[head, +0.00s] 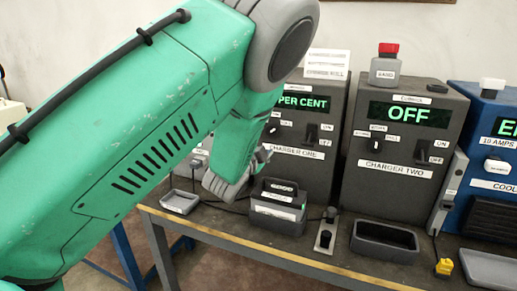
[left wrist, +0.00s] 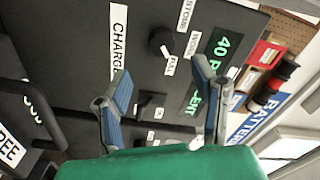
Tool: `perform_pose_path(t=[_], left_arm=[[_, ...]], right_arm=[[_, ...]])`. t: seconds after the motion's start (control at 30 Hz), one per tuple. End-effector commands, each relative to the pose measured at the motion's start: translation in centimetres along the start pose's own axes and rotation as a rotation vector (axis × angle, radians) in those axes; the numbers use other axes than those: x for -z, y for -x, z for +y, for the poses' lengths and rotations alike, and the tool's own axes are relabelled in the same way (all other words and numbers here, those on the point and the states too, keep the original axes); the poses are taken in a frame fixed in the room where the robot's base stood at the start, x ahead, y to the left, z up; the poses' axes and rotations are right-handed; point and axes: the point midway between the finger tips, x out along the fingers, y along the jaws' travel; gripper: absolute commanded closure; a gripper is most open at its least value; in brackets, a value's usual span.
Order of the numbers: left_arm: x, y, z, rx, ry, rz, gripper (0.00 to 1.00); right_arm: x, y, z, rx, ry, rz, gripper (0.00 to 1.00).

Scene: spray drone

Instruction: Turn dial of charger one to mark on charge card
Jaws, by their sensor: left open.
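Charger one (head: 318,178) is a dark grey box on the bench, its green display partly behind my left arm and ending in "PER CENT". Its black dial (head: 272,130) is left of the ON switch; in the left wrist view the dial (left wrist: 160,41) sits beside STORE and FULL labels, and the display starts with "40". A white card with printed lines (head: 327,64) stands on top of charger one; its text is too small to read. My left gripper (head: 240,178) is open and empty, in front of the charger's lower left. In the left wrist view its fingers (left wrist: 161,72) are apart, with the dial beyond them.
A battery with a handle (head: 278,207) stands before charger one. Charger two (head: 401,140) reads OFF, with an empty tray (head: 385,237) before it. A blue unit (head: 490,150) is at right. A small tray (head: 180,201) lies left, near the bench's front edge.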

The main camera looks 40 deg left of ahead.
Motion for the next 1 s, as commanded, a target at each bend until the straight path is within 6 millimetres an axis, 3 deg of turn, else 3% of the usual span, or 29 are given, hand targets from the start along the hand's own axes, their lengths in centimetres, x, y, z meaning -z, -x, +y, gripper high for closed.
perform_pose_path(t=[0.1, 0.3, 0.87, 1.0], left_arm=[[0.1, 2.2, 0.1, -0.001, -0.001, 0.0, 0.48], [0.0, 4.1, 0.2, -0.002, 0.0, 0.0, 0.48], [0.0, 4.3, 0.1, -0.001, 0.0, 0.0, 0.48], [-0.6, 4.7, 1.5, -0.035, 0.021, -0.021, 0.48]], right_arm=[[0.0, 0.0, 0.0, 0.0, 0.0, 0.0, 0.6], [0.1, 0.0, 0.0, 0.0, 0.0, 0.0, 0.6], [0.3, -0.1, 0.0, 0.0, 0.0, -0.002, 0.6], [0.3, -0.1, 0.0, 0.0, 0.0, -0.003, 0.6]])
